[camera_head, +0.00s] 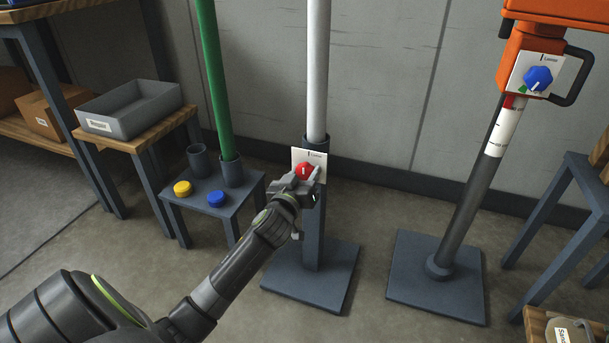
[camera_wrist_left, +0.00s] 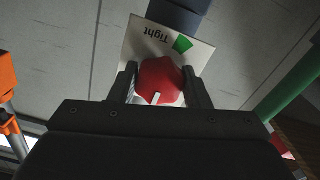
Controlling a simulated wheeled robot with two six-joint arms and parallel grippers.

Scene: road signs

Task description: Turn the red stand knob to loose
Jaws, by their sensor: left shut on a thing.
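The red stand knob (camera_head: 304,171) sits on a white label plate (camera_head: 311,155) on the front of the middle stand (camera_head: 315,222). A white pole (camera_head: 318,70) rises from this stand. My left gripper (camera_head: 302,180) is at the knob, with its fingers on either side of it. In the left wrist view the red knob (camera_wrist_left: 160,81) lies between the two fingers (camera_wrist_left: 160,90). A white mark shows on the knob. The plate there reads "Tight" beside a green patch (camera_wrist_left: 183,44). In the head view small text on the plate looks like "Loose". My right gripper is not in view.
An orange device with a blue knob (camera_head: 538,79) stands at the right on its own base (camera_head: 437,277). A small table (camera_head: 240,187) at the left holds a green pole (camera_head: 213,80), a yellow knob (camera_head: 182,188) and a blue knob (camera_head: 216,199). A grey bin (camera_head: 131,108) sits behind.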

